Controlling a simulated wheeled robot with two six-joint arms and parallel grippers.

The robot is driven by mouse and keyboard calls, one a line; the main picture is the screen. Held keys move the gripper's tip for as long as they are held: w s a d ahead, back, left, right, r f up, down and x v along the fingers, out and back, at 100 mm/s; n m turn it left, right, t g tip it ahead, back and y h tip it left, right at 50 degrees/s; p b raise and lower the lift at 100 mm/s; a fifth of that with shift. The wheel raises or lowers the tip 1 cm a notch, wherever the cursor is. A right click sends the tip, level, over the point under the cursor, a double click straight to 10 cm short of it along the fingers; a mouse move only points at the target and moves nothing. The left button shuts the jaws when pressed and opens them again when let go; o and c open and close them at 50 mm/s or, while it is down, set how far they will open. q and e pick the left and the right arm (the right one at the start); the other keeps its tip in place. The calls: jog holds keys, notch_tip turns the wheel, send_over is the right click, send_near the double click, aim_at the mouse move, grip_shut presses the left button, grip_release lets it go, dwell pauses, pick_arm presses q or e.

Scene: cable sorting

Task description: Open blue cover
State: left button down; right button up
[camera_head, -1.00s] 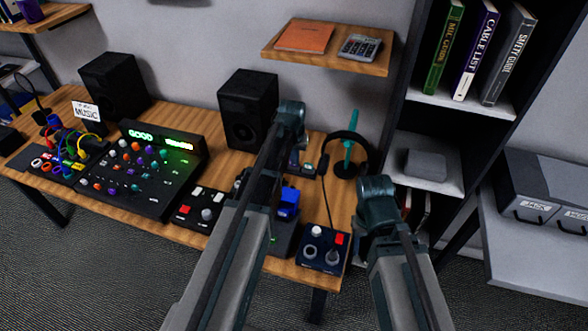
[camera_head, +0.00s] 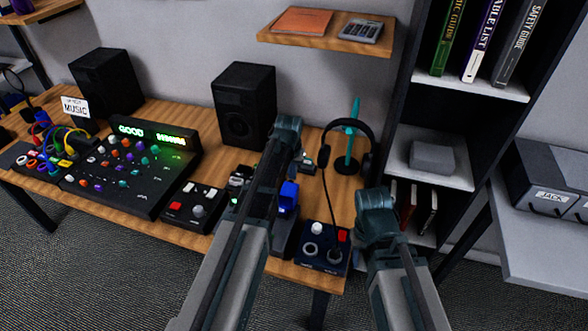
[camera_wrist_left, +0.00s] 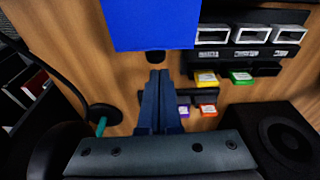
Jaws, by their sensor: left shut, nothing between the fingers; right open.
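The blue cover (camera_head: 289,195) stands on a dark box near the front right of the table, partly behind my left arm. In the left wrist view the blue cover (camera_wrist_left: 152,24) fills the top centre as a flat blue panel. My left gripper (camera_wrist_left: 158,76) is shut and empty, its fingertips just below the panel's lower edge in that picture; I cannot tell whether they touch it. In the head view its fingers are hidden by the arm. My right gripper (camera_head: 376,215) hangs right of the table, apart from the cover; its open fingers are barely visible.
A control box with a red button (camera_head: 322,250) sits at the table's front right corner. A headphone stand (camera_head: 350,140) and speaker (camera_head: 245,105) stand behind. A mixer (camera_head: 130,165) is to the left. The black shelf (camera_head: 470,85) borders the right side.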

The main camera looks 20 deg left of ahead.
aim_at(287, 193)
pick_arm(q)
jog(key=shift+s+r, duration=0.1)
jog(key=shift+s, duration=0.45)
jog(key=shift+s+r+t+p, duration=0.3)
jog(key=shift+s+r+t, duration=0.15)
jog(key=shift+s+t, duration=0.1)
jog(key=shift+s+r+p, duration=0.2)
jog(key=shift+r+p, duration=0.25)
jog(key=shift+r, duration=0.1)
jog(key=shift+f, duration=0.1)
